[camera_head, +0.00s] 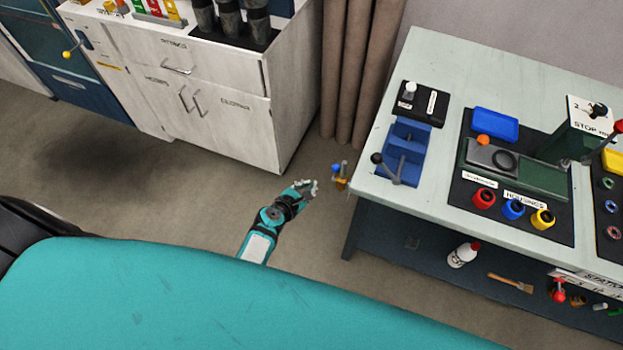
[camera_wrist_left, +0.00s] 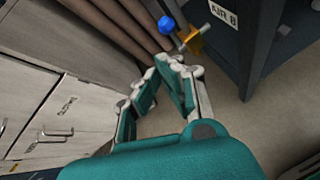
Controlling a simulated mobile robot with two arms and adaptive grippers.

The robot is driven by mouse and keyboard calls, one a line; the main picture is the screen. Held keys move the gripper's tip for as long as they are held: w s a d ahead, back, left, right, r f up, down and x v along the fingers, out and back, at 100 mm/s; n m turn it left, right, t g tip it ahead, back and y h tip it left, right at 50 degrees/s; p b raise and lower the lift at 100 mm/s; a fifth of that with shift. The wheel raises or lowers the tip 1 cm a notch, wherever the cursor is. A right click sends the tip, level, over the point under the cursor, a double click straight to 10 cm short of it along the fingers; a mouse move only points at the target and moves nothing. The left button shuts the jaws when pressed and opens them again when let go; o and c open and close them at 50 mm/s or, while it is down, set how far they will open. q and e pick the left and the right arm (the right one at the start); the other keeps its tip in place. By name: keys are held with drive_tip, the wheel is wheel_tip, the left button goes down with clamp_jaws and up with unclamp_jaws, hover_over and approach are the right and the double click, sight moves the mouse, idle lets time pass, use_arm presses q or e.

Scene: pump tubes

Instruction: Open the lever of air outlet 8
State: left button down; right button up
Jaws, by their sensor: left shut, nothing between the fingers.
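The air outlet (camera_head: 341,182) is a small brass fitting at the left end of the bench. It also shows in the left wrist view (camera_wrist_left: 191,40), beside a white label (camera_wrist_left: 219,13) reading AIR 8. Its lever has a blue knob (camera_head: 335,168), which shows in the left wrist view (camera_wrist_left: 166,24) to the left of the brass body. Whether the lever stands open or closed, I cannot tell. My left gripper (camera_head: 311,186) is shut and empty, just left of the outlet and apart from it. In the left wrist view its fingertips (camera_wrist_left: 168,62) point toward the fitting. My right gripper is not in view.
The pale green bench (camera_head: 432,70) holds blue trays and coloured housings. Its dark leg (camera_wrist_left: 253,60) stands right of the outlet. Brown vertical pipes (camera_head: 357,70) rise behind it. A white cabinet (camera_head: 200,90) stands at left. Bare floor (camera_head: 215,190) surrounds my left gripper.

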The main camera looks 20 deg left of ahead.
use_arm(q)
drive_tip(key=s+d+f+m+g, duration=0.1)
drive_tip(key=s+f+m+g, duration=0.2)
drive_tip(key=s+f+m, duration=0.5)
drive_tip(key=s+f+m+g, duration=0.3)
drive_tip(key=s+f+m, duration=0.35)
drive_tip(key=s, duration=0.45)
drive_tip(key=s+a+f+m+g, duration=0.1)
drive_tip(key=s+a+f+m, duration=0.1)
drive_tip(key=s+m, duration=0.4)
drive_tip(key=s+a+f+m+g+y, duration=0.1)
drive_tip(key=s+a+f+m+g, duration=0.1)
drive_tip(key=s+m, duration=0.4)
drive_tip(key=s+a+f+m+g, duration=0.1)
drive_tip(key=s+m, duration=0.5)
drive_tip(key=s, duration=0.6)
wheel_tip(320, 180, down, 3)
drive_tip(key=shift+a+r+g+y+p, duration=0.15)
drive_tip(key=shift+a+g+y+p, duration=0.2)
drive_tip(key=shift+a, duration=0.35)
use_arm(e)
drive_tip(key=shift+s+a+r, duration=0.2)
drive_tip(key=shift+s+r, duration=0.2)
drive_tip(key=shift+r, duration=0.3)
use_arm(q)
drive_tip(key=shift+w, duration=0.15)
